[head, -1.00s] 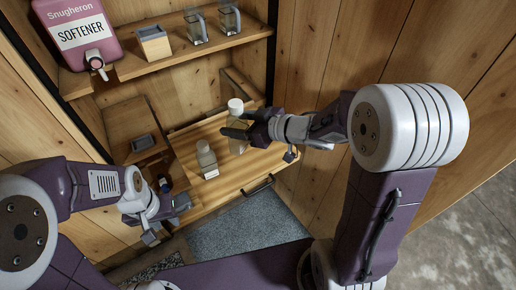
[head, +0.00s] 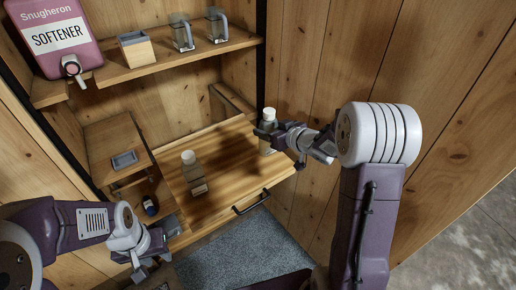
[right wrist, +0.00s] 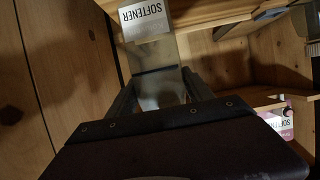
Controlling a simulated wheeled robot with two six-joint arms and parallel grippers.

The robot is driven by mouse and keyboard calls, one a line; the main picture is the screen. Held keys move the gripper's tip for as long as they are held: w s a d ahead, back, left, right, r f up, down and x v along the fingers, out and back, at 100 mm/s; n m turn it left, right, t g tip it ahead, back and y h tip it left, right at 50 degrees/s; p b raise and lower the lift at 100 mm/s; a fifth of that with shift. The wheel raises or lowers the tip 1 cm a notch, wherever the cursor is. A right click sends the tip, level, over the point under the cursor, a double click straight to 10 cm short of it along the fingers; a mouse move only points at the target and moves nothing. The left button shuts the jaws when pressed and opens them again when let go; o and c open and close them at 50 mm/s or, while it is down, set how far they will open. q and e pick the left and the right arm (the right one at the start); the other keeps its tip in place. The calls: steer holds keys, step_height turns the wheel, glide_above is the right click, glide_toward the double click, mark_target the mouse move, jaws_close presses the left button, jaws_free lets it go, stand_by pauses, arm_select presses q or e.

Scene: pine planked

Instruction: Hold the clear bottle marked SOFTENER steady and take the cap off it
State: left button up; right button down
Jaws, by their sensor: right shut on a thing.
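A clear bottle (head: 268,136) with a white cap (head: 270,114) is in my right gripper (head: 265,137), near the right edge of the pull-out wooden board. In the right wrist view my right gripper's fingers (right wrist: 160,92) are shut around the bottle (right wrist: 158,58), and its white label reads SOFTENER. Its cap is not clear in that view. My left gripper (head: 155,257) is low at the left, its fingers spread and nothing seen between them. It is well away from the held bottle.
A second clear bottle (head: 193,176) with a pale cap stands on the wooden board (head: 232,165). A pink SOFTENER dispenser (head: 55,35), a small box (head: 138,52) and two glass jugs (head: 182,33) are on the upper shelf. A dark bottle (head: 150,206) sits in the lower left cubby.

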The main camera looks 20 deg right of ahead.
steer(key=w+a+f+b, duration=0.2)
steer(key=w+f, duration=0.1)
steer(key=f, duration=0.3)
steer(key=shift+a+f, duration=0.2)
steer(key=shift+a, duration=0.2)
steer(key=shift+f+b, duration=0.2)
steer(key=shift+b, duration=0.15)
steer(key=shift+c, duration=2.1)
jaws_free()
steer(key=shift+r, duration=0.1)
